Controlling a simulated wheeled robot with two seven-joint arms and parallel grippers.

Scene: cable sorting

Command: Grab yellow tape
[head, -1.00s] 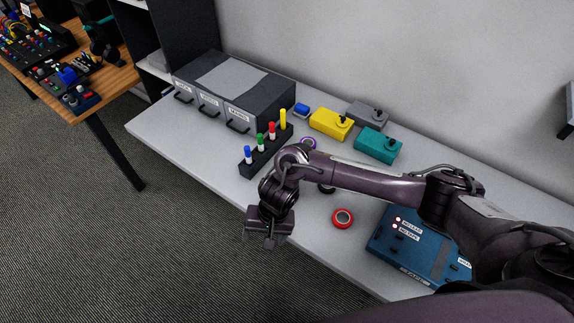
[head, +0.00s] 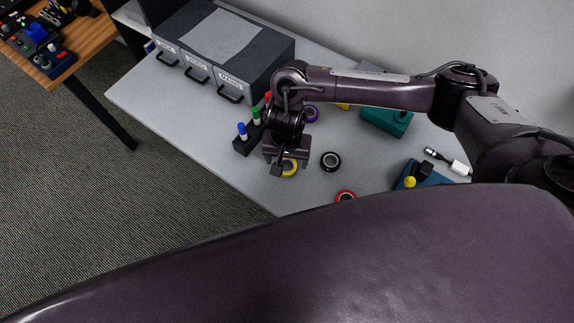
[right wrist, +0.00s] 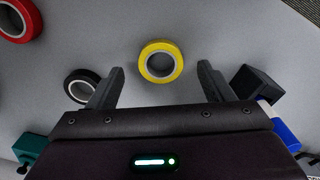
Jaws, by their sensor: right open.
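A yellow tape roll (head: 289,168) lies flat on the grey table near its front edge. In the right wrist view the yellow tape (right wrist: 177,48) lies between and just beyond my fingertips. My right gripper (head: 283,168) is open and empty above the table, pointing down at the tape; its two fingers (right wrist: 161,78) show spread apart on either side of the tape in the wrist view. No contact between fingers and tape shows. My left gripper is not in view, though a large arm part of mine fills the lower part of the head view.
A black tape (head: 331,161), a red tape (head: 346,196) and a purple tape (head: 312,114) lie around. A marker rack (head: 249,142) stands just left of the gripper. A grey drawer unit (head: 222,60) is behind. A teal box (head: 387,121) sits right.

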